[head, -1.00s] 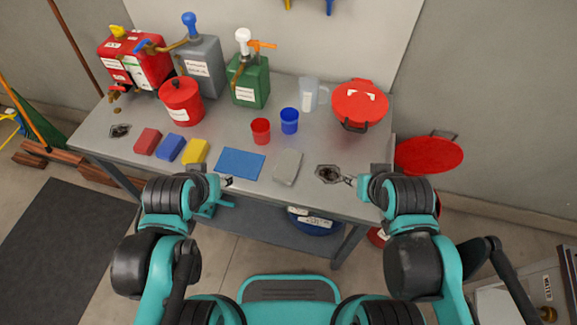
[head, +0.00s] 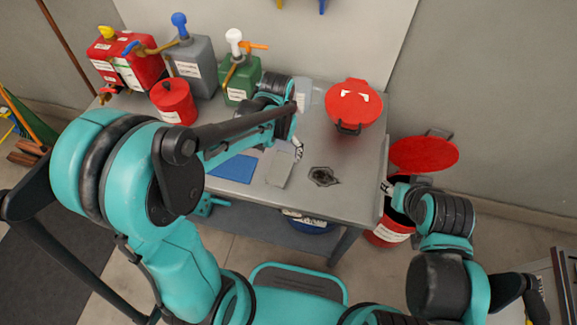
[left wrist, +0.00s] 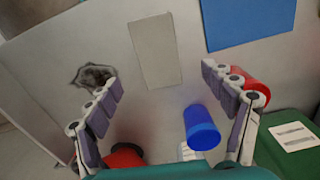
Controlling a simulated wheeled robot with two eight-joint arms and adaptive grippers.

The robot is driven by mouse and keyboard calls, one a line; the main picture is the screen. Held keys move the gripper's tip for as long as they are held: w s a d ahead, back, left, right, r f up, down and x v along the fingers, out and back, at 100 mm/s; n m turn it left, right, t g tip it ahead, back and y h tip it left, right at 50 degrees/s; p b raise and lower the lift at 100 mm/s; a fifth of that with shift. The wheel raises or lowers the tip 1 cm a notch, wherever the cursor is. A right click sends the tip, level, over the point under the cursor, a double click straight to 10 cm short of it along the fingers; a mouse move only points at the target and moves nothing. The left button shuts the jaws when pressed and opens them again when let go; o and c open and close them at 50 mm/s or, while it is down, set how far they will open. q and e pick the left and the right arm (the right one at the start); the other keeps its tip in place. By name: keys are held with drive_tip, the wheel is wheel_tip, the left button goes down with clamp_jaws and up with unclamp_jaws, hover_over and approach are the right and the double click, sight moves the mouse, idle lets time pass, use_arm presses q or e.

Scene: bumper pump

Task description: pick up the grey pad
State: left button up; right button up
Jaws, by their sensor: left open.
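The grey pad (head: 279,170) lies flat on the workbench near its front edge, right of a blue sheet. In the left wrist view the grey pad (left wrist: 153,52) lies ahead, between and beyond the fingers. My left gripper (head: 297,149) is over the bench by the pad's far right end, with its arm reaching across from the left. In the left wrist view my left gripper (left wrist: 158,76) is open and empty. My right gripper (head: 387,188) is off the bench's right edge, small in view; I cannot tell its opening.
The blue sheet (left wrist: 247,20) lies beside the pad. Cans and a red lidded container (head: 353,106) stand farther back.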

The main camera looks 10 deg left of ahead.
sight(281, 167)
use_arm(q)
wheel_tip(281, 167, down, 8)
drive_tip(key=b, duration=0.3)
drive_tip(key=shift+s+d+r+b, duration=0.1)
drive_tip(key=shift+s+r+b, duration=0.1)
drive_tip(key=shift+b, duration=0.1)
drive_tip(key=shift+r, duration=0.1)
drive_tip(key=shift+c, duration=0.3)
drive_tip(key=c, duration=1)
